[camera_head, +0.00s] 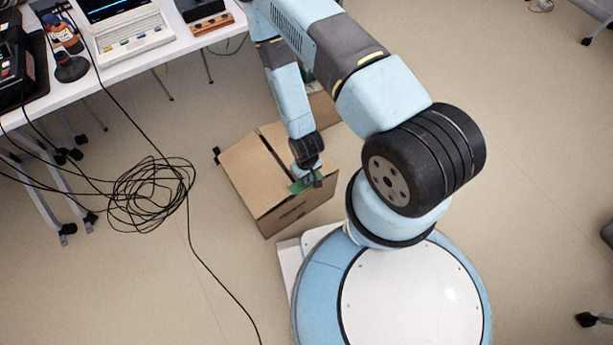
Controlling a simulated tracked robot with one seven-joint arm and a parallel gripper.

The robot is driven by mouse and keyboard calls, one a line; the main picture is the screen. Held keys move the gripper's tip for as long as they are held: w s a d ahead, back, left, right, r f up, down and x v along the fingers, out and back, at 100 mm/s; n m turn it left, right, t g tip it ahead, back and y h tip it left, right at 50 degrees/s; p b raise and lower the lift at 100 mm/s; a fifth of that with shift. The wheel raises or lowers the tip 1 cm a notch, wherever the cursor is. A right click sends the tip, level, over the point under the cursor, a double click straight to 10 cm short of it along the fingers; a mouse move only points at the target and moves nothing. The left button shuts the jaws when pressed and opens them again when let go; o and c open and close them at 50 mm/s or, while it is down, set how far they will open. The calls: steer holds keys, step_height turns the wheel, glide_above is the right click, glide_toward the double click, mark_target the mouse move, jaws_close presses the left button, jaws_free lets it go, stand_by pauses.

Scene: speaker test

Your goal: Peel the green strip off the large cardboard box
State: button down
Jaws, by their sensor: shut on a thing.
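The large cardboard box (245,175) stands on the floor left of my base, its top flaps meeting along a seam. The green strip (298,186) shows as a small green piece at the box's front top edge, right at my gripper. My gripper (312,182) points down over the front right part of the box top and is shut on the green strip. How much of the strip still touches the box cannot be told, as my gripper and arm hide part of the box top.
A second cardboard box (322,110) stands behind, partly hidden by my arm. A tangle of black cables (150,195) lies on the floor to the left. A white table (150,52) with electronic devices is at the upper left. Floor on the right is mostly clear.

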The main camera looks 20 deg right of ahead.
steer(key=shift+r, duration=1.5)
stand_by(0.7)
step_height(320, 180, up, 8)
stand_by(1.0)
stand_by(0.4)
